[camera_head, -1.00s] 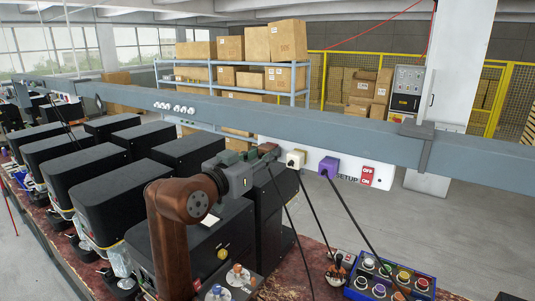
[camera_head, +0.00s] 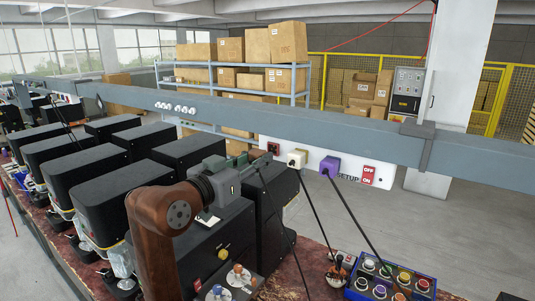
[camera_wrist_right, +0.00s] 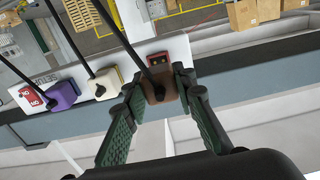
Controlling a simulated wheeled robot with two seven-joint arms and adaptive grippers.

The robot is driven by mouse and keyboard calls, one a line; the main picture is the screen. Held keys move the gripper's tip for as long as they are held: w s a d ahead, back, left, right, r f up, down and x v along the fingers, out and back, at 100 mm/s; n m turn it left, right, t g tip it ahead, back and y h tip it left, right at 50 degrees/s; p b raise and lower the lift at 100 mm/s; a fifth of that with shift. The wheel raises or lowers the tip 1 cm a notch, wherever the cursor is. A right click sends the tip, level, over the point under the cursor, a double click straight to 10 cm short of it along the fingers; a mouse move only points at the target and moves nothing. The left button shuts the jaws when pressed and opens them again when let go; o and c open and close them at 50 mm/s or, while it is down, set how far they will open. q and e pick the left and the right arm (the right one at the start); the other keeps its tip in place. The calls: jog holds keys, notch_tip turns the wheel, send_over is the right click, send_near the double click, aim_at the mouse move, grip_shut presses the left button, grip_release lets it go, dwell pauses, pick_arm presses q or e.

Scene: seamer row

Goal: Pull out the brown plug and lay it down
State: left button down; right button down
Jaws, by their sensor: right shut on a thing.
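My right gripper (camera_head: 246,161) is shut on the brown plug (camera_wrist_right: 162,86), with one green-padded finger on each side of it. The plug's black cord runs up from it in the right wrist view and hangs down in the head view. The brown plug is apart from its red socket (camera_wrist_right: 157,59), whose face shows bare; the socket is also seen on the white strip in the head view (camera_head: 273,148). My left gripper is not in view.
A white plug (camera_head: 296,158) and a purple plug (camera_head: 329,166) sit in the strip beside the socket, their cords hanging. Black machines (camera_head: 183,152) crowd the left. A blue button box (camera_head: 361,293) and joystick (camera_head: 338,262) stand on the red-brown worktop (camera_head: 307,252).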

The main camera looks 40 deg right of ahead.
jog(key=shift+v, duration=0.9)
